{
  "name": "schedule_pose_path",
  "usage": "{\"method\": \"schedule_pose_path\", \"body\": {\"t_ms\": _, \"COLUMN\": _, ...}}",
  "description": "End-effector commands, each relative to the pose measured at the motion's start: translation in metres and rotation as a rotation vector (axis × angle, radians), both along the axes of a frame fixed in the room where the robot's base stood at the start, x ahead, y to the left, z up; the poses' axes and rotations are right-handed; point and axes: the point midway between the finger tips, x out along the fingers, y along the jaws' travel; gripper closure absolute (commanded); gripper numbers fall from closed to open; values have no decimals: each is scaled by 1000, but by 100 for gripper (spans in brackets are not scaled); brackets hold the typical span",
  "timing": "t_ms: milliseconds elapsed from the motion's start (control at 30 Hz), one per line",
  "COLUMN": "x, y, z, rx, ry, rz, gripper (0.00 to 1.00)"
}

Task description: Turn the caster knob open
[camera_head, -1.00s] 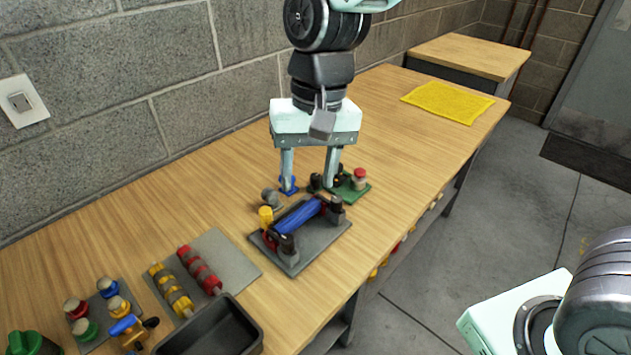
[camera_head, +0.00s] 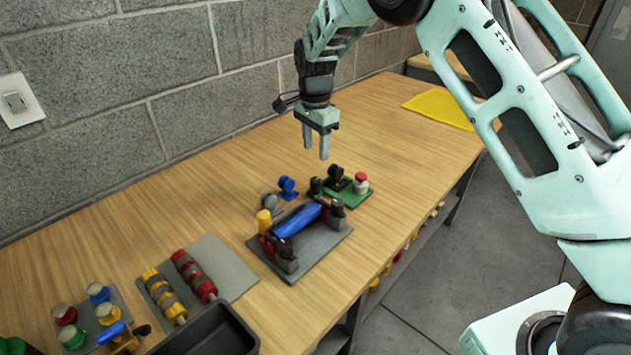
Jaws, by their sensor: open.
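My gripper (camera_head: 315,152) points down and is open and empty. It hangs above the table, over the area behind the green board (camera_head: 350,195). A small blue caster-like part (camera_head: 287,187) stands on the table below and left of the fingers, with a grey round part (camera_head: 270,202) next to it. The green board carries dark round knobs (camera_head: 336,178) and a red-topped button (camera_head: 361,180). I cannot tell for sure which of these is the caster knob or how it is turned. Nothing touches the fingers.
A grey plate (camera_head: 330,240) with a blue roller (camera_head: 298,220) and a yellow knob (camera_head: 264,218) stands in front. Red rollers (camera_head: 195,275), yellow rollers (camera_head: 165,297) and a dark tray (camera_head: 245,340) are at lower left. A yellow cloth (camera_head: 440,108) lies at the far right. The wall (camera_head: 170,100) is behind.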

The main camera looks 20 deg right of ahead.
Motion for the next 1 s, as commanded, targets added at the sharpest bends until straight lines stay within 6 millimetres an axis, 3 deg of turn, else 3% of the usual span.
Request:
{"method": "schedule_pose_path", "body": {"t_ms": 300, "x": -1, "y": 0, "z": -68, "rx": 0, "ry": 4, "rz": 1, "gripper": 51}}
{"method": "schedule_pose_path", "body": {"t_ms": 500, "x": -1, "y": 0, "z": -100, "rx": -1, "ry": 2, "rz": 2, "gripper": 51}}
{"method": "schedule_pose_path", "body": {"t_ms": 700, "x": -1, "y": 0, "z": -115, "rx": 0, "ry": 0, "rz": 1, "gripper": 51}}
{"method": "schedule_pose_path", "body": {"t_ms": 1000, "x": 0, "y": 0, "z": -118, "rx": 0, "ry": -1, "rz": 2, "gripper": 51}}
